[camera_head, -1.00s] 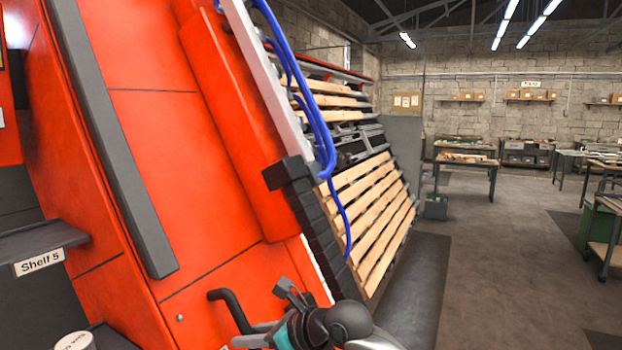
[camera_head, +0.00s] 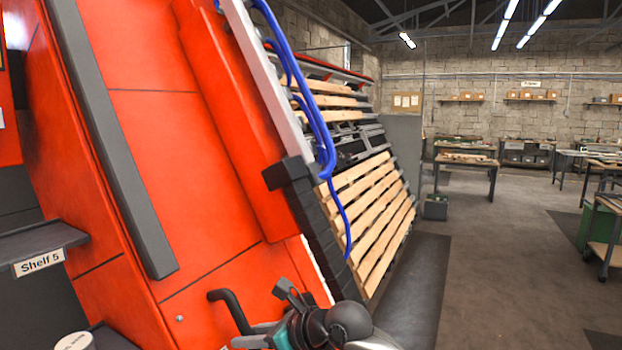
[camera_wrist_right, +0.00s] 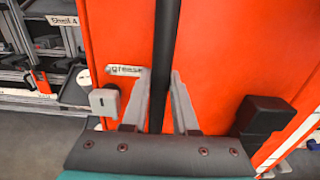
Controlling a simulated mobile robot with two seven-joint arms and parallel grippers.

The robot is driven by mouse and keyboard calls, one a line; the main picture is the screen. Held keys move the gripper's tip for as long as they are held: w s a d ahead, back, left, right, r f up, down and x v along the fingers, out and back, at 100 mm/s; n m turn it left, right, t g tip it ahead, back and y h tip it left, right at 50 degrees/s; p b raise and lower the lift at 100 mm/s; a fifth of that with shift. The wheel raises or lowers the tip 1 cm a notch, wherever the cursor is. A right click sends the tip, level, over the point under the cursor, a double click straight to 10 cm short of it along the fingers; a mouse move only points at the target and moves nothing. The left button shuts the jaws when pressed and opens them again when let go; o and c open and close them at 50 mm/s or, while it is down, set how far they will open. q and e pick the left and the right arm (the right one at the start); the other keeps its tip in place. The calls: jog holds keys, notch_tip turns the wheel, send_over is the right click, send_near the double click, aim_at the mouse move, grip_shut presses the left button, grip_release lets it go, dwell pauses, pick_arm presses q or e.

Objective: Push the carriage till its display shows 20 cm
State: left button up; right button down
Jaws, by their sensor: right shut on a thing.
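The carriage is the tall orange-red panel body (camera_head: 190,200), leaning to the left in the head view. Its orange face also fills much of the right wrist view (camera_wrist_right: 222,45). A black bar handle (camera_head: 232,308) bends out from its lower part. In the right wrist view the handle (camera_wrist_right: 166,45) runs down between the two grey fingers of my right gripper (camera_wrist_right: 160,88), which is shut on it. In the head view my right gripper (camera_head: 252,334) is at the bottom edge, partly cut off. No display reading can be made out. My left gripper is not in view.
A dark shelf labelled "Shelf 5" (camera_head: 40,262) stands at the left, with a white-topped round container (camera_head: 74,342) below it. Blue hoses (camera_head: 318,130) hang by a wooden slatted rack (camera_head: 370,215). Open floor (camera_head: 500,260) lies to the right, with workbenches beyond.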

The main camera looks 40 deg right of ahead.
jog(key=shift+s+a+f+p, duration=0.15)
jog(key=shift+a+p, duration=0.1)
jog(key=shift+a, duration=0.2)
jog(key=shift+s+a+p, duration=0.15)
jog(key=shift+a+p, duration=0.05)
jog(key=shift+a, duration=0.2)
jog(key=s+a+p, duration=0.3)
jog(key=a, duration=0.5)
jog(key=shift+s+a+p, duration=0.2)
jog(key=shift+s+p, duration=0.1)
jog(key=shift+s, duration=0.05)
jog(key=shift+s+a, duration=0.1)
jog(key=shift+a, duration=0.1)
dwell(1.0)
